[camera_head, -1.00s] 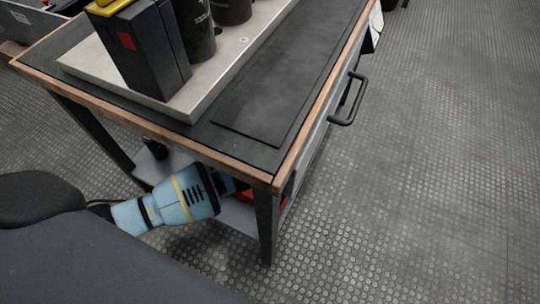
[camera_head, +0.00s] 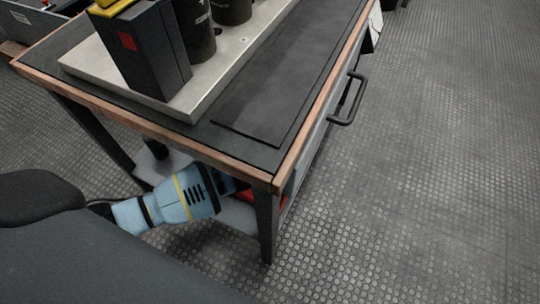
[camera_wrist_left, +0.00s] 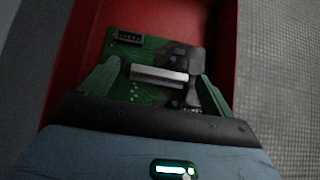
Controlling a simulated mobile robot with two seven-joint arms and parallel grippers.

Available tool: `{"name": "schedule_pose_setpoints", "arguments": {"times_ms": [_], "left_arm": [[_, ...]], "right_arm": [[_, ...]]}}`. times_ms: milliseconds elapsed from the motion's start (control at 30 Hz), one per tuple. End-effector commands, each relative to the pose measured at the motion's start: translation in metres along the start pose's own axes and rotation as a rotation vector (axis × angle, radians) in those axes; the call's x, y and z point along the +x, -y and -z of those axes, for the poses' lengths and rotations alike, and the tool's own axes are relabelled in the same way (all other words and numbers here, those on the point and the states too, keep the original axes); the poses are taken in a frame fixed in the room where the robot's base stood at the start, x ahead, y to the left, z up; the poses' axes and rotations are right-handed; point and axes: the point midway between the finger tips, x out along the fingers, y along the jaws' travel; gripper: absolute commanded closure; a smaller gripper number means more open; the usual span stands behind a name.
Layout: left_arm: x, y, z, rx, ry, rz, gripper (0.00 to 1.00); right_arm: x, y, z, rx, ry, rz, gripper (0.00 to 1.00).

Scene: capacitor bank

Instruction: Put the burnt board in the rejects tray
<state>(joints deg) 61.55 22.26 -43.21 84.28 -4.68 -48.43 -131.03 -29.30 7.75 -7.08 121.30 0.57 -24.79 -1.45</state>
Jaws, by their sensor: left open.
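In the left wrist view a green circuit board (camera_wrist_left: 150,55) with a dark, scorched-looking patch at its right side lies in a red tray (camera_wrist_left: 75,60). A pale bar-shaped part sits across the board's middle. My left gripper (camera_wrist_left: 158,75) is open, with one finger on each side of the board; I cannot tell whether they touch it. In the head view my left wrist (camera_head: 190,195) reaches under the bench top from the left, and its fingers are hidden there. A bit of red (camera_head: 247,196) shows on the lower shelf beside it. My right gripper is not in view.
The bench (camera_head: 272,158) has a wood-edged top over the lower shelf (camera_head: 240,216), with a leg close to my left wrist. A metal plate (camera_head: 185,115) carries a dark box (camera_head: 150,55) and cylinders. A drawer handle (camera_head: 349,100) sticks out right. The floor there is clear.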

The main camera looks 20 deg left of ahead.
Motion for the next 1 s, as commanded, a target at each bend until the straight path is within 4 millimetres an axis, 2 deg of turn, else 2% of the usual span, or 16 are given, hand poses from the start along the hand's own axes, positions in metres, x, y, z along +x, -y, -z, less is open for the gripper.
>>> {"name": "schedule_pose_setpoints", "arguments": {"times_ms": [133, 233, 500, 633, 800, 1000], "left_arm": [[-0.002, 0.000, 0.001, 0.000, -0.001, 0.000, 0.11], [-0.011, 0.000, -0.001, 0.002, -0.001, -0.001, 0.11], [-0.054, -0.001, -0.004, 0.002, 0.002, 0.000, 0.11], [-0.069, 0.000, -0.003, 0.002, 0.003, 0.001, 0.11], [-0.078, 0.000, -0.001, 0.001, 0.000, 0.000, 0.11], [-0.078, 0.000, 0.000, 0.000, -0.001, 0.000, 0.11]], "right_arm": [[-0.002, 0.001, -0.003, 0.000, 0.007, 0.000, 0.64], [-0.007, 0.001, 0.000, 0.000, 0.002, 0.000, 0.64], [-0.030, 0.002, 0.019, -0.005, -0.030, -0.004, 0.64], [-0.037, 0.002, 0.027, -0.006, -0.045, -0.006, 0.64], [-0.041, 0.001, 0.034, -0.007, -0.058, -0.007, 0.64], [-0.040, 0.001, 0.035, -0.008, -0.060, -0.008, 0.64]]}}
